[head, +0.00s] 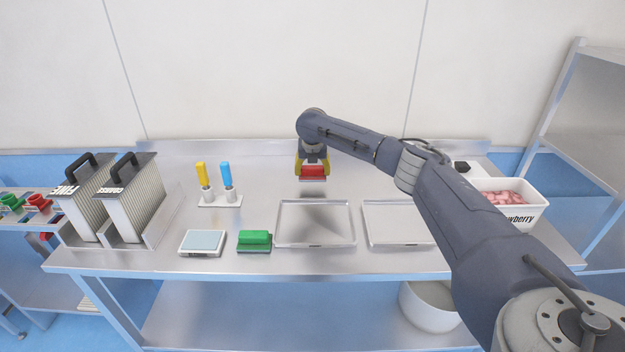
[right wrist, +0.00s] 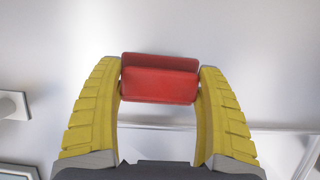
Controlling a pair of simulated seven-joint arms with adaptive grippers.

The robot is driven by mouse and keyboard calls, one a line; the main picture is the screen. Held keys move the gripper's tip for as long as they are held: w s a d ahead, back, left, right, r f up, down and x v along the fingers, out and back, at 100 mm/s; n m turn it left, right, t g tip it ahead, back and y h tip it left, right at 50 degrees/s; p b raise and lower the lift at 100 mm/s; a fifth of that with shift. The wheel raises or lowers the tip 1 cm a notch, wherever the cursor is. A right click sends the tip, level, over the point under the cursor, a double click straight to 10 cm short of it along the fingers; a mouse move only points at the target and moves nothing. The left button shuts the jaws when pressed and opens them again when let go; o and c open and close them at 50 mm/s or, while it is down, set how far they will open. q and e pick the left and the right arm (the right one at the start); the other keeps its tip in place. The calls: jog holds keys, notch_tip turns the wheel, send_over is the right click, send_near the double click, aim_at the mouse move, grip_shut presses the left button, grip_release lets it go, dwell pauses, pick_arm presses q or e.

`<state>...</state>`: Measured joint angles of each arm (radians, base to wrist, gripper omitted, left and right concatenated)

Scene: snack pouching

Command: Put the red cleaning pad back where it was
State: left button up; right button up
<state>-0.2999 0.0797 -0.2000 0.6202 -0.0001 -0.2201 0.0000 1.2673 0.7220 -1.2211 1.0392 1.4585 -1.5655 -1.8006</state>
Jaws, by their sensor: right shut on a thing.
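The red cleaning pad (head: 312,172) is held by my right gripper (head: 312,168) above the back middle of the steel table, behind the left metal tray. In the right wrist view the pad (right wrist: 160,78) sits between the two yellow fingers of the gripper (right wrist: 160,85), which touch its ends. A green cleaning pad (head: 255,239) lies on the table's front part, between the scale and the left tray. My left gripper is not in view.
Two metal trays (head: 315,243) (head: 368,238) lie in front of the gripper. A scale (head: 202,242), a holder with yellow and blue tools (head: 219,201) and two ribbed containers (head: 134,203) stand left. A white strawberry bin (head: 513,217) is at right.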

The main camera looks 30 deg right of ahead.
aim_at(312, 175)
jog(key=shift+f, duration=2.15)
jog(key=shift+f, duration=0.1)
jog(key=o, duration=1.3)
jog(key=shift+c, duration=0.2)
jog(key=v, duration=1.2)
jog(key=shift+a, duration=0.1)
